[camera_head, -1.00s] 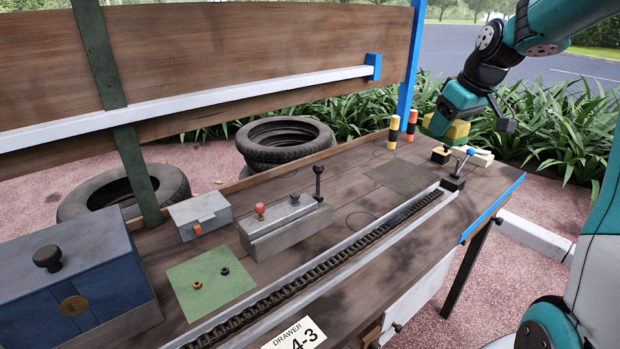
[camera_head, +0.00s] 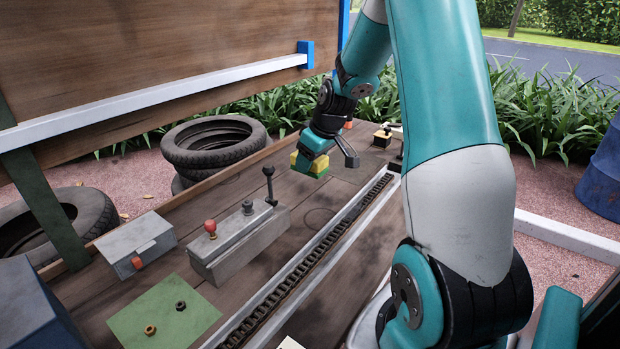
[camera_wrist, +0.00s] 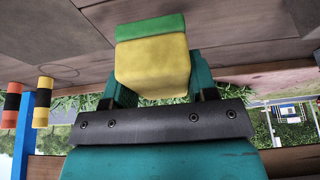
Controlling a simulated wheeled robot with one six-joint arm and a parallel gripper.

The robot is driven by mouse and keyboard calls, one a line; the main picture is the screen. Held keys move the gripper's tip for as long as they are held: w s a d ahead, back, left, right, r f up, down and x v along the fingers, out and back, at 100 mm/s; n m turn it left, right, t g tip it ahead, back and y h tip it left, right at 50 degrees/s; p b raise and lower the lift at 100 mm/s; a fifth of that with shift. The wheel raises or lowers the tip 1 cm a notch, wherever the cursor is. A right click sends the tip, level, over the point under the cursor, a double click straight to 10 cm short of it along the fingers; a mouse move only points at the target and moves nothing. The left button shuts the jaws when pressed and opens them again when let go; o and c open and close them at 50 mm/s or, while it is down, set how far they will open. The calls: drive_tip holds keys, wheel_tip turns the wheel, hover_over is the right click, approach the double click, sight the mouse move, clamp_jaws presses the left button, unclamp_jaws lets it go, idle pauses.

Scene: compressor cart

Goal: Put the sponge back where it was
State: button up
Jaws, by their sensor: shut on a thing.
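The sponge (camera_head: 309,165), yellow with a green layer, is held in my gripper (camera_head: 318,152) over the far part of the wooden bench top (camera_head: 240,188). In the wrist view the sponge (camera_wrist: 152,62) sits between the two teal fingers, with the green layer at its far end. My gripper (camera_wrist: 152,82) is shut on it. I cannot tell whether the green underside touches the bench or hangs just above it. A faint dark ring (camera_wrist: 62,72) shows on the wood in the wrist view.
A grey block with a red knob (camera_head: 240,240) and an upright lever stands nearer on the bench. A chain in a rail (camera_head: 300,262) runs along the front. A grey box (camera_head: 135,246) and a green mat (camera_head: 163,318) with two nuts lie left. Striped posts (camera_wrist: 42,102) show in the wrist view.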

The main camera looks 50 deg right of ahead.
sight(311, 188)
drive_tip(key=shift+f, duration=2.45)
drive_tip(key=shift+f+b, duration=0.15)
drive_tip(key=shift+b, duration=0.15)
drive_tip(key=o, duration=0.8)
drive_tip(key=p+v, duration=0.1)
drive_tip(key=v, duration=1.1)
